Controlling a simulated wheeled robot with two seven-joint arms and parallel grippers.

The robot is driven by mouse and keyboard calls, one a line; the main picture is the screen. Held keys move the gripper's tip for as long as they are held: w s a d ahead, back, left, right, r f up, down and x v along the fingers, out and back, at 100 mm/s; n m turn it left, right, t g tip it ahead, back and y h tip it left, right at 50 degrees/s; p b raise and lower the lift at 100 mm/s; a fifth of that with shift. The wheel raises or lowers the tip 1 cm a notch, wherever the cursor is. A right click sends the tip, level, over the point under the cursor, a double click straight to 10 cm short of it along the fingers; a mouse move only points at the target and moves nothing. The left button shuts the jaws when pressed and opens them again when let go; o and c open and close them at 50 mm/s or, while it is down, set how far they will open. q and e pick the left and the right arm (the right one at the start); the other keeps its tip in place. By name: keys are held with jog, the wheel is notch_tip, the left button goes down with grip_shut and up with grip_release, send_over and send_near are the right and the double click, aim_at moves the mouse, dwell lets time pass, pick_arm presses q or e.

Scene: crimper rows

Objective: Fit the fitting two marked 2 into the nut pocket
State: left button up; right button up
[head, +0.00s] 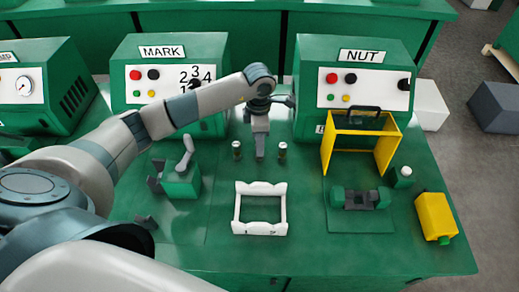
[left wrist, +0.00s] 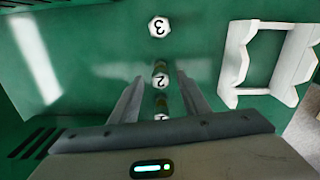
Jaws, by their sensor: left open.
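The fitting marked 2 (left wrist: 160,80) stands between the spread fingers of my left gripper (left wrist: 160,92) in the left wrist view. My left gripper (head: 260,152) is open, pointing down, and hides this fitting in the head view. The fitting marked 3 (head: 282,151) stands to its right, also seen in the left wrist view (left wrist: 159,27). Another fitting (head: 237,149) stands to the left. The NUT machine (head: 352,80) is at the back right. In front of it sits a green and dark grey holder (head: 360,199); its pocket is too small to make out. My right gripper is out of view.
A white frame (head: 260,231) lies in front of the fittings. A yellow guard frame (head: 327,150) stands before the NUT machine. A green clamp (head: 182,183) stands left.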

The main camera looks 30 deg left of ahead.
pick_arm(q)
notch_tip(320, 180, down, 3)
jog(key=shift+s+d+r+p, duration=0.1)
jog(key=shift+p, duration=0.65)
jog(key=shift+f, duration=0.5)
grip_shut()
